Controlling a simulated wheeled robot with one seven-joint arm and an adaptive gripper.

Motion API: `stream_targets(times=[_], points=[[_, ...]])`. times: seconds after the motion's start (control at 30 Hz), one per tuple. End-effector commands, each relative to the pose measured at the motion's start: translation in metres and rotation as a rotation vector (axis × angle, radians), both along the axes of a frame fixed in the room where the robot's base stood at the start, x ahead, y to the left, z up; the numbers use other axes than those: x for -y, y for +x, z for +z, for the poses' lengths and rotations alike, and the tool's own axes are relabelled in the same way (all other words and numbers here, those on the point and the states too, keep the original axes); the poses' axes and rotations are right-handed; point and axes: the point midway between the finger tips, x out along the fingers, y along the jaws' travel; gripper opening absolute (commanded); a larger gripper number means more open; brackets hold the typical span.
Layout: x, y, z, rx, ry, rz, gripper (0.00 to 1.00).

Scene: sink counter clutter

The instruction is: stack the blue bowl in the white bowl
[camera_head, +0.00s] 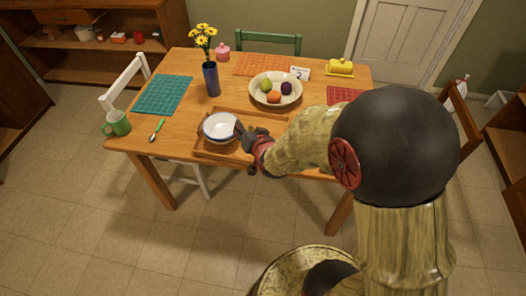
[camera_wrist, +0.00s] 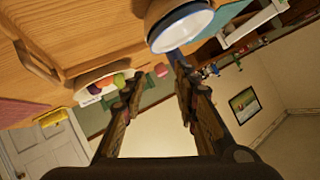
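A round bowl with a white inside and a thin blue rim (camera_head: 220,126) sits upright on the wooden tray (camera_head: 202,151). It also shows at the top of the wrist view (camera_wrist: 182,28). I cannot tell whether this is one bowl or two nested; no separate second blue or white bowl is visible. My gripper (camera_head: 242,130) is at the bowl's right side, close to its rim. In the wrist view my gripper's fingers (camera_wrist: 156,84) are spread apart with nothing between them. Whether a fingertip touches the bowl is unclear.
A cream fruit bowl (camera_head: 257,98) stands behind the tray. A blue vase with yellow flowers (camera_head: 211,80) stands behind left. Placemats, a pink jar (camera_head: 222,53) and a yellow butter dish (camera_head: 341,68) are farther back.

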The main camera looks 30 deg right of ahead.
Motion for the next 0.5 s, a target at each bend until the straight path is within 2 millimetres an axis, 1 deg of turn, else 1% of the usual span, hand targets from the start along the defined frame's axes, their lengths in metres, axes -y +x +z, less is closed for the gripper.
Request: stream_targets(times=[0.03, 0.07, 0.1, 0.17, 0.2, 0.27, 0.3, 0.37, 0.4, 0.47, 0.5], points=[[-0.003, -0.003, 0.025, -0.026, -0.028, 0.018, 0.3], [-0.005, -0.009, 0.035, -0.053, -0.048, 0.031, 0.3], [-0.008, -0.017, 0.049, -0.091, -0.074, 0.05, 0.3], [-0.012, -0.034, 0.069, -0.148, -0.113, 0.079, 0.3], [-0.015, -0.047, 0.082, -0.187, -0.136, 0.1, 0.3], [-0.02, -0.07, 0.099, -0.245, -0.17, 0.134, 0.3], [-0.023, -0.087, 0.111, -0.283, -0.192, 0.159, 0.3], [-0.028, -0.115, 0.126, -0.34, -0.224, 0.198, 0.3], [-0.031, -0.135, 0.135, -0.375, -0.242, 0.225, 0.3], [-0.035, -0.166, 0.147, -0.429, -0.268, 0.265, 0.3], [-0.037, -0.185, 0.154, -0.459, -0.284, 0.291, 0.3]])
